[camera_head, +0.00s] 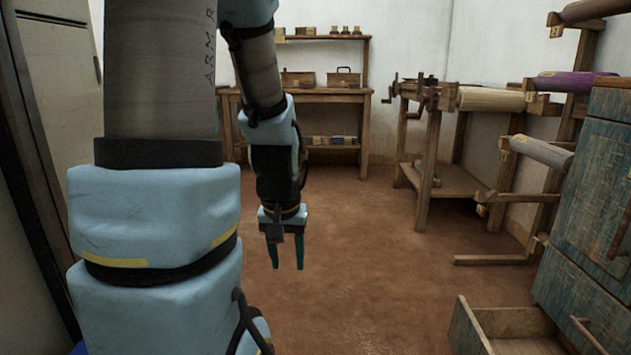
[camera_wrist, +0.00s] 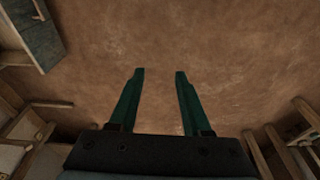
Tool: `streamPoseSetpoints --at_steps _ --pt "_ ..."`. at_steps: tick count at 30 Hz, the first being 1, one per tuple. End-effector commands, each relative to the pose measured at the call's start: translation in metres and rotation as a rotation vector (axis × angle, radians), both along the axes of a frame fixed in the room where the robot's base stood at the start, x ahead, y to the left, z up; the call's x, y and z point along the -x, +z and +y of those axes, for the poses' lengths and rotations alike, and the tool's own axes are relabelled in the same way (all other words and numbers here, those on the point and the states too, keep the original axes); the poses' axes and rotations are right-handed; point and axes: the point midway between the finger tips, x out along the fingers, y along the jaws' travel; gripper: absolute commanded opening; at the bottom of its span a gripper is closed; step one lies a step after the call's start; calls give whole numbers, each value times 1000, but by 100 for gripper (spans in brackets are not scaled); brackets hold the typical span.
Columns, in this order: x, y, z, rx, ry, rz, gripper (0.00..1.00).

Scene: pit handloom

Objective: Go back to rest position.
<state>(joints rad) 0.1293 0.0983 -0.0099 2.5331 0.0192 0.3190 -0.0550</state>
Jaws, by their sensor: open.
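My gripper (camera_head: 287,268) hangs down from my arm in the head view, over the bare brown floor. Its two green fingers are apart with nothing between them. In the wrist view my gripper (camera_wrist: 159,72) shows both fingers spread, with only floor beyond the tips. It touches nothing that I can see. My arm covers much of the left side of the head view and hides what is behind it.
A blue wooden cabinet (camera_head: 595,215) stands at the right, with an open drawer (camera_head: 510,322) low in front. Roll racks (camera_head: 490,99) line the right wall. A wooden shelf table (camera_head: 330,94) stands at the back. The middle floor (camera_head: 385,260) is clear.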

Motion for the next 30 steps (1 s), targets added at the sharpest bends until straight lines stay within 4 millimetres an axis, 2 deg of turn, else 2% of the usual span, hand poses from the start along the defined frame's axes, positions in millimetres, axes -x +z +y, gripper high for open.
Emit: streamPoseSetpoints --at_steps 4,14,30 --pt "30 23 13 -3 3 54 48" --pt "27 94 11 -4 2 53 48" --pt "27 263 11 -4 2 52 48"
